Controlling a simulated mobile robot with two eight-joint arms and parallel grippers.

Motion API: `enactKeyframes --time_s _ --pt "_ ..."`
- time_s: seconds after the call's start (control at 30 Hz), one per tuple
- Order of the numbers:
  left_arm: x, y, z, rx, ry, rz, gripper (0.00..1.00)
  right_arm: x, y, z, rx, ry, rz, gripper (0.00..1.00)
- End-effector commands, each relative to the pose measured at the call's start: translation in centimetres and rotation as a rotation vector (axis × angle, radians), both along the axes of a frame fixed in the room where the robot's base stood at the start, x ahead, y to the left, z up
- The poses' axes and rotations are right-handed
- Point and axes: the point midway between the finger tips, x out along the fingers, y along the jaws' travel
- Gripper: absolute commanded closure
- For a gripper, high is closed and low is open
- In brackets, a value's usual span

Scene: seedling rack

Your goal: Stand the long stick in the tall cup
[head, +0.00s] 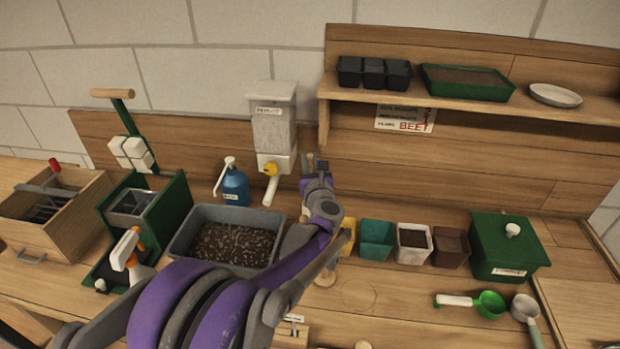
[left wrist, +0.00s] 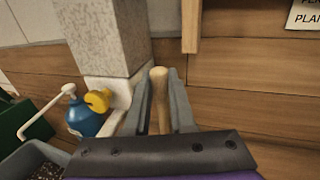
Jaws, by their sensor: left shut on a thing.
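My left gripper (head: 315,171) is raised in front of the wooden back panel, just right of the grey dispenser. In the left wrist view a light wooden stick (left wrist: 159,98) with a rounded top stands between the gripper's two grey fingers (left wrist: 160,88); the gripper is shut on it. The stick's lower part is hidden by the gripper body. I cannot pick out the tall cup for sure; a yellow container (head: 348,239) is partly hidden behind my left arm. My right gripper is not in view.
A grey soil tray (head: 181,245), blue pump bottle (head: 235,188) and grey dispenser (head: 273,130) stand left of the gripper. Teal (head: 377,243), white (head: 413,255) and brown pots (head: 450,250) and a green lidded box (head: 500,250) stand right. A shelf (head: 450,100) overhangs the back.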

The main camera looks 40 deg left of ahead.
Motion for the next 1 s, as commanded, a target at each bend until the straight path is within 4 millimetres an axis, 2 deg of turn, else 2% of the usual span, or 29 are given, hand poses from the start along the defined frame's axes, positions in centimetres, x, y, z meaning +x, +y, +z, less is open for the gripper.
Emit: enactKeyframes --time_s 0.43,0.87,0.9,1.0 --pt "0.0 0.0 -5.2 0.0 0.0 0.001 1.0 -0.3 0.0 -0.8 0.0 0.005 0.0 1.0" --pt "0.0 0.0 -5.9 0.0 0.0 0.0 1.0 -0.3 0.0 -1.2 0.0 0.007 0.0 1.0" --pt "0.0 0.0 -5.8 0.0 0.0 0.0 0.74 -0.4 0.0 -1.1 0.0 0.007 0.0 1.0" --pt "0.0 0.0 -5.8 0.0 0.0 0.0 0.56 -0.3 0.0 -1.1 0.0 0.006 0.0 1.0"
